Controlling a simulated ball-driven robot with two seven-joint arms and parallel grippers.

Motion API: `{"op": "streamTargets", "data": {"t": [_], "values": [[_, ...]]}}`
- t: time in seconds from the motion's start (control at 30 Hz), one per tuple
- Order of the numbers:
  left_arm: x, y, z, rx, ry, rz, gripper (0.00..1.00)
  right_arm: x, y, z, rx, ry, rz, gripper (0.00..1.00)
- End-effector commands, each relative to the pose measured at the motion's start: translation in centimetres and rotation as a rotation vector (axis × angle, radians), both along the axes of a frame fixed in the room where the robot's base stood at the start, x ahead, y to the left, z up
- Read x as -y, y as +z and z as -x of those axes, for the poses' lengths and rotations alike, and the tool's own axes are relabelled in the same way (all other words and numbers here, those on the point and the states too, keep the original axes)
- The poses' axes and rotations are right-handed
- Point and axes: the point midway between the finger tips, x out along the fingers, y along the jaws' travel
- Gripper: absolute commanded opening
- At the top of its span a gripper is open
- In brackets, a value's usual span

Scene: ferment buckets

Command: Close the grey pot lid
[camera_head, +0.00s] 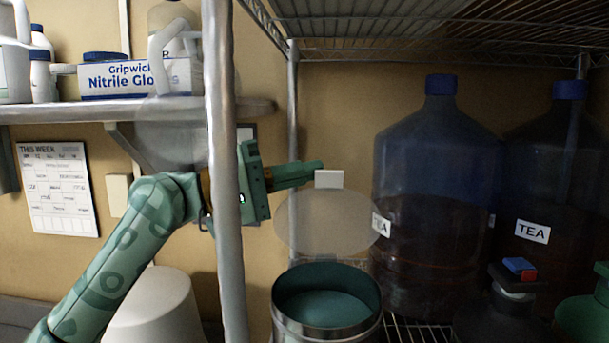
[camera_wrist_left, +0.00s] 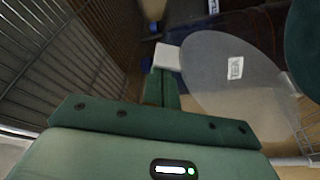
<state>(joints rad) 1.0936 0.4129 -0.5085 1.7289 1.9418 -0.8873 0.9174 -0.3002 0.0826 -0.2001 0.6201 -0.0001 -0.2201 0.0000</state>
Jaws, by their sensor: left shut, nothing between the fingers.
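The grey pot (camera_head: 345,334) stands low in the middle of the head view, its mouth open and its inside dark green. Its lid (camera_head: 325,225) is a pale translucent disc standing raised at the back of the pot, with a white tab (camera_head: 329,179) on its top edge. The lid (camera_wrist_left: 222,75) and white tab (camera_wrist_left: 167,58) also show in the left wrist view. My left gripper (camera_head: 318,165) is shut and empty, its fingertips right by the tab; I cannot tell whether they touch. It also shows in the wrist view (camera_wrist_left: 162,80). My right gripper is not in view.
Large dark TEA bottles (camera_head: 430,190) stand right of the lid. A metal post (camera_head: 226,200) crosses in front of my left arm. A wire shelf (camera_head: 400,25) hangs above. A dark jar with a blue and red top (camera_head: 518,268) stands at lower right.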

Motion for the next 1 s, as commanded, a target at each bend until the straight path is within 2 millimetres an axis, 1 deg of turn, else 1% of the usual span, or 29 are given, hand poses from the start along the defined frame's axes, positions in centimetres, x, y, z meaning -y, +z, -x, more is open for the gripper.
{"op": "streamTargets", "data": {"t": [0.03,0.17,0.2,0.4,0.5,0.6,0.7,0.83,1.0], "values": [[0.0,-1.1,0.7,0.036,-0.001,-0.001,0.00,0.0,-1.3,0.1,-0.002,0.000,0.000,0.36],[0.0,-2.3,2.4,0.139,0.000,-0.002,0.00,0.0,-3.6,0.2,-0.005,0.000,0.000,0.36],[0.0,-2.8,2.9,0.168,0.000,-0.002,0.00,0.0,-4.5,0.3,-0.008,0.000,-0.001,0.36],[0.1,-4.5,4.8,0.432,0.000,-0.001,0.00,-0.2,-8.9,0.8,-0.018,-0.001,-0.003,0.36],[0.1,-5.0,5.5,0.530,-0.001,-0.001,0.00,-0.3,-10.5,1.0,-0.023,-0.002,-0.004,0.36],[0.1,-5.2,6.0,0.606,-0.001,-0.001,0.00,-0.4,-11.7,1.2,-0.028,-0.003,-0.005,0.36],[0.0,-5.3,6.3,0.655,0.000,-0.003,0.00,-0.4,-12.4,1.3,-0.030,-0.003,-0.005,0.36],[0.1,-5.3,6.6,0.691,-0.001,-0.003,0.00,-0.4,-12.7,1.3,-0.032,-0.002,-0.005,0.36],[0.1,-5.1,6.7,0.701,-0.001,-0.004,0.00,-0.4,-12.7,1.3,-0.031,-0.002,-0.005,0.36]]}}
